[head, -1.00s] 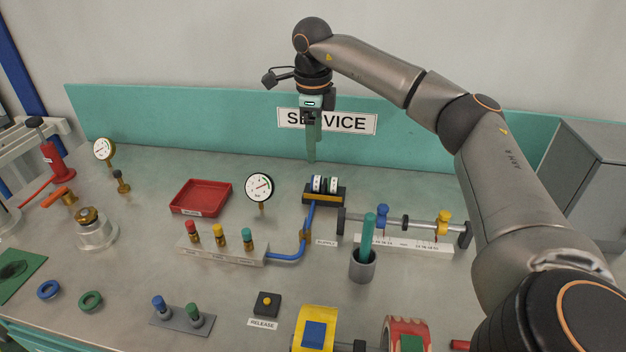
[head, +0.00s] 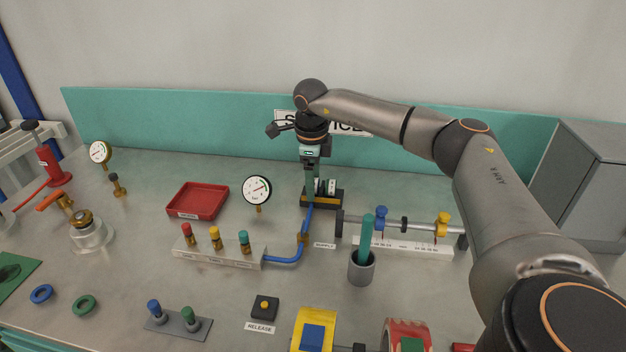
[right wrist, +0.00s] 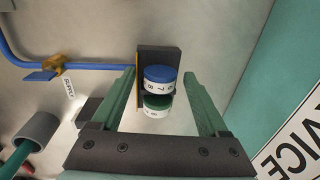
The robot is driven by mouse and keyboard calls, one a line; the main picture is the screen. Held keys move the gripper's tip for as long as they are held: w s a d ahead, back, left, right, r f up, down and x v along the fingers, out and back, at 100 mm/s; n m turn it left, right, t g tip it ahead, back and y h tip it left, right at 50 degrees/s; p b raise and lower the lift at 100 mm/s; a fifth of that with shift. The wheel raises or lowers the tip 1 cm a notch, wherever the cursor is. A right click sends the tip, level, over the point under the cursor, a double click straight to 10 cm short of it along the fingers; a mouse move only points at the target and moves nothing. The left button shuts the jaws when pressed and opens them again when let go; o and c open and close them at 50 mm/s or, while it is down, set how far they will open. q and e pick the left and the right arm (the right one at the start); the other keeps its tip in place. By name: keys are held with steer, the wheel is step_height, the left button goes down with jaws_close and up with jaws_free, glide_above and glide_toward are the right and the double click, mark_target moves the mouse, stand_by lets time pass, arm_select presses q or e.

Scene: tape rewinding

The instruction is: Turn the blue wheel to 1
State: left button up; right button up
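The blue wheel (right wrist: 160,77) sits on a dark block (right wrist: 172,56) beside a green wheel (right wrist: 157,102). Its white band shows a 7 and an 8; no 1 is visible. In the head view the dark block (head: 326,202) stands at the back of the bench, partly covered by my right gripper (head: 310,196), which points down over its left side. In the right wrist view the right gripper (right wrist: 160,73) is open, one finger on each side of the wheels in the picture. Contact is not visible there. My left gripper is out of view.
A blue pipe (head: 306,222) runs from the block to a manifold (head: 218,252) with three coloured knobs. A gauge (head: 257,190) stands to the left. A rail (head: 404,224) with blue and yellow sliders and a grey cup (head: 361,268) are at the right.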

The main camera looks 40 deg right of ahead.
jaws_close()
stand_by(0.4)
steer(key=shift+s+a+f+t+h, duration=0.1)
steer(key=shift+t+h, duration=0.2)
steer(key=shift+h, duration=0.1)
steer(key=shift+s+a+f+t+h, duration=0.1)
steer(key=shift+t+h, duration=0.2)
steer(key=shift+h, duration=0.1)
steer(key=shift+r+t+h, duration=0.15)
steer(key=shift+t+h, duration=0.15)
steer(key=shift+h, duration=0.1)
steer(key=shift+o, duration=0.5)
jaws_free()
